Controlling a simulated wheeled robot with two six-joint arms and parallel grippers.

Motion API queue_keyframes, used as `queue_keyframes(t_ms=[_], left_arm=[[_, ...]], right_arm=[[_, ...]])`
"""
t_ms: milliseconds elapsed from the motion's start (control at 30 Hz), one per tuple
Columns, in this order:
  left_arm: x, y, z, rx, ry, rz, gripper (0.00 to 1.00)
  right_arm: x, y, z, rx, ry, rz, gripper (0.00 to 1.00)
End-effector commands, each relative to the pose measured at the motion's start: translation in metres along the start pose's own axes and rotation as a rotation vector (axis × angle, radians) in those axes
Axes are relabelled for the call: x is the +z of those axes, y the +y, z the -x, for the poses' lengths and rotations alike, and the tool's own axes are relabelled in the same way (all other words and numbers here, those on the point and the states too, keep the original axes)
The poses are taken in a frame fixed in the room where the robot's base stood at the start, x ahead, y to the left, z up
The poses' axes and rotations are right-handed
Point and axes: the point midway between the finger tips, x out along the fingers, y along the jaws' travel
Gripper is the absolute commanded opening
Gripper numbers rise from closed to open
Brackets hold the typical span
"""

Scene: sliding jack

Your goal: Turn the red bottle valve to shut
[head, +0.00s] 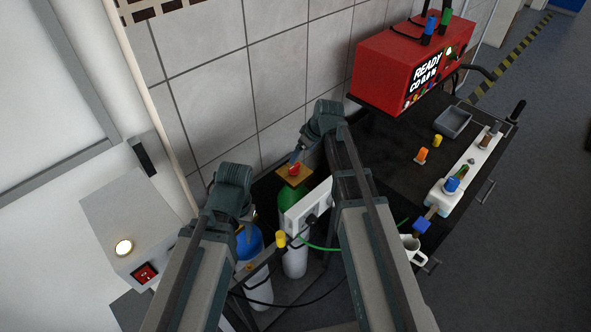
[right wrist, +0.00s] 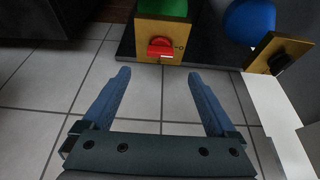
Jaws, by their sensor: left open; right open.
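The red valve (head: 294,170) sits on a brass-coloured plate above the green-topped bottle (head: 291,199). In the right wrist view the red valve (right wrist: 160,47) has a pale bar across it and stands just beyond my fingertips, roughly centred between them, not touching. My right gripper (right wrist: 158,76) is open and empty. In the head view its wrist hangs above and behind the valve. My left gripper's wrist (head: 232,180) is left of the bottles; its fingers are mostly hidden by my arm. A blue-topped bottle (head: 248,241) stands nearer, and its blue top (right wrist: 249,20) shows at right.
A white cabinet (head: 125,220) with a red switch stands left. A tiled wall is behind the bottles.

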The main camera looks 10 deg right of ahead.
Motion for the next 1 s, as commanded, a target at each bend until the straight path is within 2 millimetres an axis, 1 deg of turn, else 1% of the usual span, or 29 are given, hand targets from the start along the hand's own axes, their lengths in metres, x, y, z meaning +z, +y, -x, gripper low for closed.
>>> queue_keyframes(t_ms=[33,400,500,667,933,967,1000], left_arm=[[-0.001,0.002,-0.015,0.0,0.0,0.0,0.5],[-0.004,0.006,-0.068,0.0,0.0,0.002,0.5],[-0.005,0.007,-0.078,0.0,0.0,0.002,0.5],[-0.005,0.008,-0.086,0.0,0.0,0.002,0.5],[-0.005,0.008,-0.085,0.0,0.0,0.002,0.5],[-0.005,0.008,-0.085,0.0,0.0,0.002,0.5],[-0.005,0.008,-0.085,0.0,0.0,0.002,0.5]], right_arm=[[0.002,0.001,-0.016,0.0,0.0,0.0,0.93],[0.002,0.0,-0.073,0.0,0.0,0.001,0.93],[0.001,0.0,-0.085,0.0,0.0,0.0,0.93],[0.001,0.0,-0.093,0.0,0.0,-0.001,0.93],[0.0,0.0,-0.092,0.0,0.0,-0.001,0.93],[0.0,0.0,-0.092,0.0,0.0,-0.001,0.91],[0.0,0.0,-0.092,0.0,0.0,-0.001,0.83]])
